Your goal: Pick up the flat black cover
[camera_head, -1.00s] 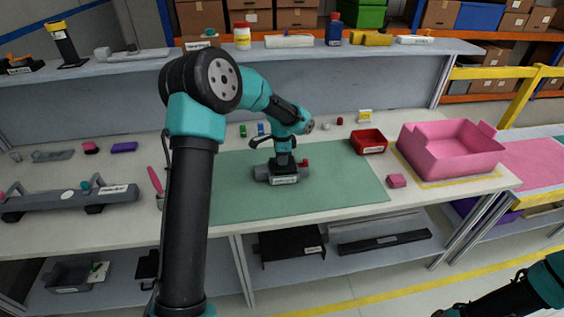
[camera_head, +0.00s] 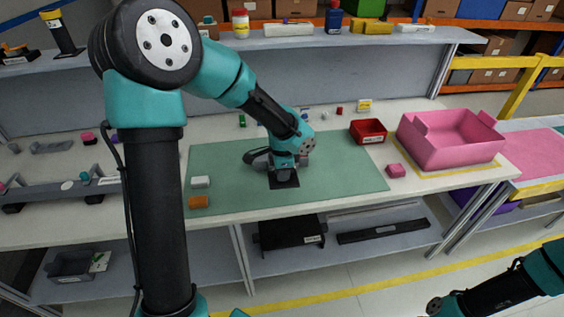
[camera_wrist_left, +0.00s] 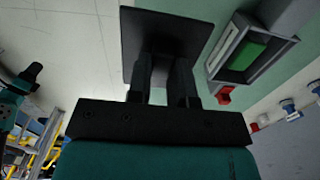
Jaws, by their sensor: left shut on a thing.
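The flat black cover (camera_head: 284,181) is a thin dark square plate. My left gripper (camera_head: 283,167) is shut on it and holds it over the front part of the green mat (camera_head: 225,165). In the left wrist view the cover (camera_wrist_left: 150,22) shows beyond the fingers of the gripper (camera_wrist_left: 163,75). A grey housing (camera_wrist_left: 225,72) with a green insert lies beside and beyond the cover, apart from it in that view. In the head view my left arm and gripper mostly hide the housing. My right gripper (camera_head: 437,305) is at the lower right, away from the bench, its jaws unclear.
A red tray (camera_head: 368,138), a pink bin (camera_head: 450,150) and a pink block (camera_head: 396,171) are on the right. White (camera_head: 200,182) and orange (camera_head: 198,202) blocks lie at the mat's left edge. The mat's right part is clear.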

